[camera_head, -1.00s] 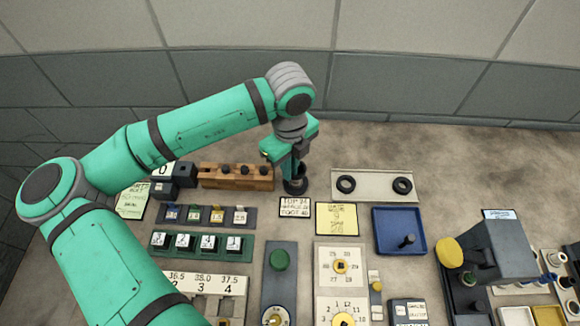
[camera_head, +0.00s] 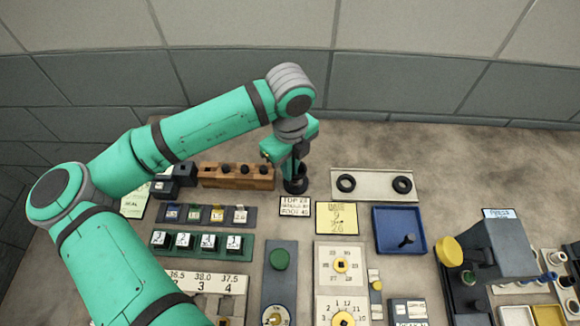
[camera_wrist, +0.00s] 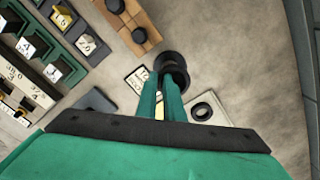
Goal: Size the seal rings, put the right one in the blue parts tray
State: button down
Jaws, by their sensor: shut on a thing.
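The ring is at a dark round post (camera_head: 295,187) by the "TOP 34" card. Dark on dark, I cannot tell whether the ring sits around the post or just above it. Two more black seal rings, a left one (camera_head: 346,191) and a right one (camera_head: 402,193), lie apart on the pale tray (camera_head: 374,183). The blue parts tray (camera_head: 385,218) stands in front of it and holds a small dark knobbed piece (camera_head: 408,241), no ring.
A wooden block with black knobs (camera_head: 236,183) is left of the post. Yellow (camera_head: 336,217) and white (camera_head: 294,207) cards lie in front. Dial panels and racks of tagged blocks fill the front. A grey press-like device (camera_head: 500,250) stands right. The bench behind the pale tray is bare.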

jog(key=shift+f, duration=0.35)
dwell(3.5)
jog(key=shift+r, duration=0.25)
dwell(0.3)
dwell(0.4)
jog(key=c, duration=1.4)
grip_release()
jog(key=shift+r, duration=0.15)
jog(key=shift+r, duration=3.65)
jog(key=shift+s, duration=0.1)
